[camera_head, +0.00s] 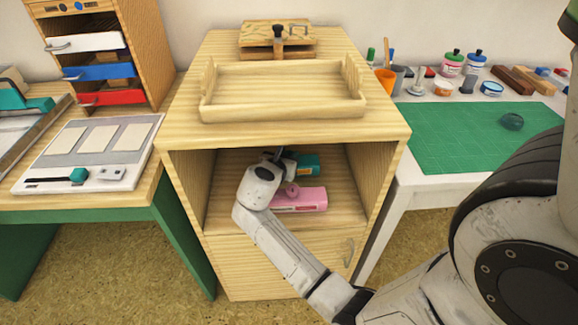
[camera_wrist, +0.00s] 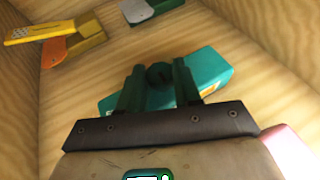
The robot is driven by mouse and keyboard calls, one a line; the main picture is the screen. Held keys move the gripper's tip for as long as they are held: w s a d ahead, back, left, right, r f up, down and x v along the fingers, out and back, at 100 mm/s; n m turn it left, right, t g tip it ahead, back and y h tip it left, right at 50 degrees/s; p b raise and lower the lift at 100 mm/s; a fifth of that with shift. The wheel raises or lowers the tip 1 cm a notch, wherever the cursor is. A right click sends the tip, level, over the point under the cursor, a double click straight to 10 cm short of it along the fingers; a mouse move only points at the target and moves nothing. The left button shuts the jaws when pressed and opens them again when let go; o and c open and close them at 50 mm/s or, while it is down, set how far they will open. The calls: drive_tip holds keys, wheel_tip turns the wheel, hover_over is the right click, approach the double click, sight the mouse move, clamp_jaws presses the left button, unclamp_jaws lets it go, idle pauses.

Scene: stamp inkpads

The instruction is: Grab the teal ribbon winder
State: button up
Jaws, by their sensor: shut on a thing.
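The teal ribbon winder (camera_head: 309,164) lies on the open shelf of the wooden cabinet, behind a pink one. In the wrist view the teal winder (camera_wrist: 207,72) is a long teal block lying aslant, with a dark round knob on top. My gripper (camera_wrist: 159,76) is over it, its two fingers closed on either side of the knob. In the head view my gripper (camera_head: 280,154) reaches into the shelf, and my wrist hides part of the winder. I cannot tell whether the winder is clear of the shelf floor.
The pink winder (camera_head: 306,201) is close in front, beside my gripper. An orange and yellow object (camera_wrist: 72,46) and a grey and green object (camera_wrist: 150,8) are also in the shelf. Cabinet walls (camera_head: 375,180) close in both sides. A wooden tray (camera_head: 283,110) is on top.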

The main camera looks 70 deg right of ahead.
clamp_jaws()
drive_tip(key=shift+r, duration=0.15)
